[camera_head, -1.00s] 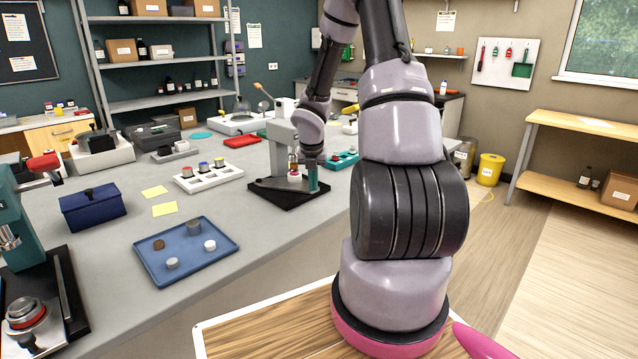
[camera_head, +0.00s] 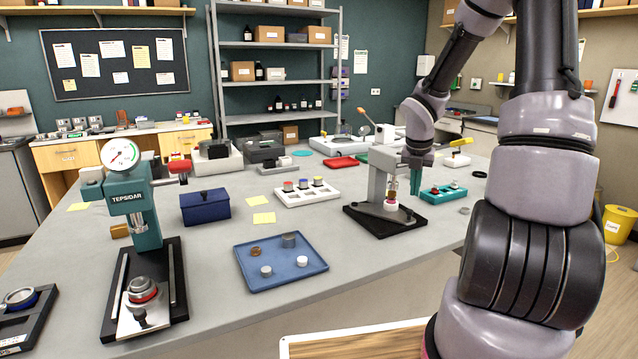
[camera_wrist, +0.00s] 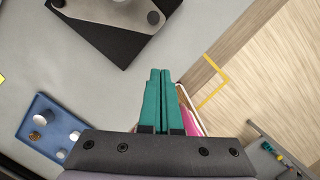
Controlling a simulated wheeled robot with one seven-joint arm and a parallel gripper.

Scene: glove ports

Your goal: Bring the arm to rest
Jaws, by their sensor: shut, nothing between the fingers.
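My gripper (camera_head: 409,196) is at the end of my raised, bent arm, which fills the right side of the head view. In that view it overlaps the right side of a grey press on a black base (camera_head: 372,219). In the wrist view its two teal fingers (camera_wrist: 160,73) lie together with nothing between them. The wrist view shows the black base (camera_wrist: 110,22) beyond the fingertips, apart from them. I cannot tell the exact height of the gripper above the bench.
A blue tray (camera_head: 283,277) with small parts, a dark blue box (camera_head: 205,207), a white rack (camera_head: 306,195) and a teal gauge press (camera_head: 140,215) stand on the grey bench (camera_head: 215,285). A teal rack (camera_head: 443,196) stands right of the gripper. Open floor shows right of the bench.

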